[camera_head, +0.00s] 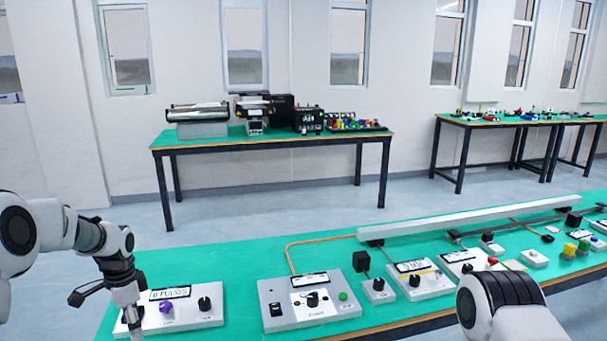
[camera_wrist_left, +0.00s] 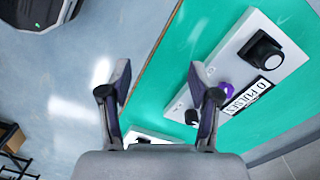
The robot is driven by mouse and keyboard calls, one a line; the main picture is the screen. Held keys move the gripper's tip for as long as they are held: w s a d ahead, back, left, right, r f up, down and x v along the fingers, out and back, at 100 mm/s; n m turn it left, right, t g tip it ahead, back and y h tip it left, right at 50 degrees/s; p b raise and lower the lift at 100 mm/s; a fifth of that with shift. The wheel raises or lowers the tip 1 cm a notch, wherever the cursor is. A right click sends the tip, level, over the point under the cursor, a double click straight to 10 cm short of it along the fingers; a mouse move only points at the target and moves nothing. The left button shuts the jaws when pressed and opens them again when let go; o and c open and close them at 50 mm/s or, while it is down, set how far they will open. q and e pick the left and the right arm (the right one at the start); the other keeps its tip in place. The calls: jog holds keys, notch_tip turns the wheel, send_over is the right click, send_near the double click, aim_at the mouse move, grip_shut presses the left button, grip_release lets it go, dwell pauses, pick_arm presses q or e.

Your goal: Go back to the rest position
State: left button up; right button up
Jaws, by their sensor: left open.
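My left gripper (camera_head: 103,305) is at the lower left in the head view, over the left end of the green bench (camera_head: 240,270). In the left wrist view its two fingers (camera_wrist_left: 158,88) stand apart with nothing between them. A white control box (camera_head: 185,318) labelled "0 PULSES", with a purple knob (camera_head: 166,306) and a black knob (camera_head: 204,304), is beside the gripper. The same box shows right of the fingers in the wrist view (camera_wrist_left: 222,62). Part of my right arm shows at the lower right in the head view, but its gripper is not visible.
Several more control boxes line the bench, including a grey one (camera_head: 310,301) with a green button. A long white bar (camera_head: 450,219) lies behind them. Tables with equipment (camera_head: 260,142) stand along the far wall. Open floor (camera_head: 300,200) lies between.

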pick_arm(q)
jog(key=s+d+f+g, duration=0.2)
jog(key=s+d+f, duration=0.3)
jog(key=s+f, duration=0.5)
jog(key=s+d+f+g, duration=0.3)
jog(key=s+d+f, duration=0.1)
jog(key=s+f, duration=0.65)
jog(key=s+d+f+n+t, duration=0.1)
jog(key=s+d+n+t, duration=0.1)
jog(key=s+n, duration=0.3)
jog(key=s+d+f+n+t, duration=0.1)
jog(key=s+n, duration=0.4)
jog(key=s, duration=0.5)
jog(key=shift+s+d+f+n+t, duration=0.35)
jog(key=shift+d+t, duration=0.3)
jog(key=shift+t, duration=0.55)
pick_arm(e)
jog(key=shift+w+f, duration=0.2)
jog(key=shift+w, duration=0.15)
pick_arm(q)
jog(key=shift+w, duration=0.15)
pick_arm(e)
jog(key=shift+r, duration=0.1)
